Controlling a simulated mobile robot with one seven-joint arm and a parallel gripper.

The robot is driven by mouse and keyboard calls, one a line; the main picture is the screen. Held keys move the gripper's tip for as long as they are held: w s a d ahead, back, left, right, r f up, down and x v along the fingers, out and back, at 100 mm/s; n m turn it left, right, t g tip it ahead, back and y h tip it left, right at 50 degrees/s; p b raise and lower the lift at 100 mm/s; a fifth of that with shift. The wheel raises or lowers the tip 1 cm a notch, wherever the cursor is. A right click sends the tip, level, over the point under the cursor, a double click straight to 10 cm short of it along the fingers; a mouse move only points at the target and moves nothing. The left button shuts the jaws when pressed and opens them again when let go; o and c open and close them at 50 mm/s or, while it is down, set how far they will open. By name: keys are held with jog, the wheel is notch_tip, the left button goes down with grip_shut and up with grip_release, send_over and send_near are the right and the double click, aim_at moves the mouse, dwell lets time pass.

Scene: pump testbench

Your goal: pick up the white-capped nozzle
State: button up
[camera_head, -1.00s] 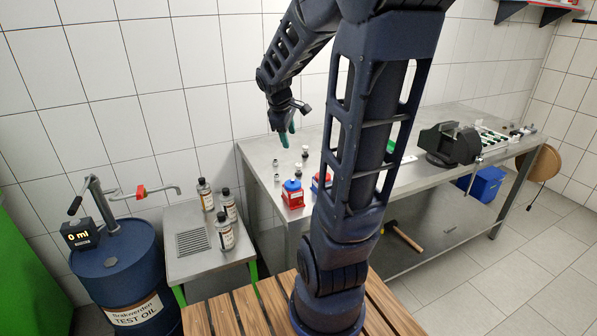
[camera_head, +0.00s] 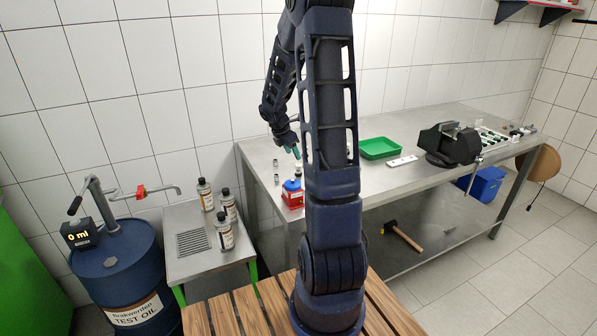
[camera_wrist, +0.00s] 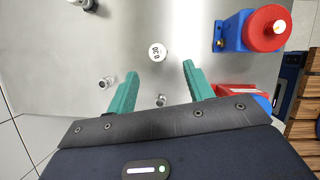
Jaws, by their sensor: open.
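In the wrist view the white-capped nozzle (camera_wrist: 157,52) is seen from above, its round white cap bearing dark print. My gripper (camera_wrist: 160,71) is open, with one green finger to each side. The cap shows between the fingers, slightly beyond their tips; its height relative to them is unclear. Nothing is held. In the head view my gripper (camera_head: 295,153) points down over the near left part of the steel bench (camera_head: 262,157). I cannot make out the white cap there.
Grey metal nozzles (camera_wrist: 106,80) stand nearby, one (camera_wrist: 161,100) between the fingers near the palm. A blue-and-red pump unit (camera_wrist: 233,32) stands right of the cap, another red and blue part (camera_wrist: 240,93) below it. A green tray (camera_head: 380,148) and dark vise (camera_head: 448,146) are farther right.

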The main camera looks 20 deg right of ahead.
aim_at(298, 164)
jog(key=x, duration=0.5)
jog(key=shift+w+f, duration=0.1)
jog(key=shift+f, duration=0.1)
jog(key=shift+w+x, duration=0.2)
jog(key=shift+x, duration=2.4)
jog(key=shift+r, duration=0.1)
jog(key=shift+c, duration=0.4)
jog(key=c, duration=1)
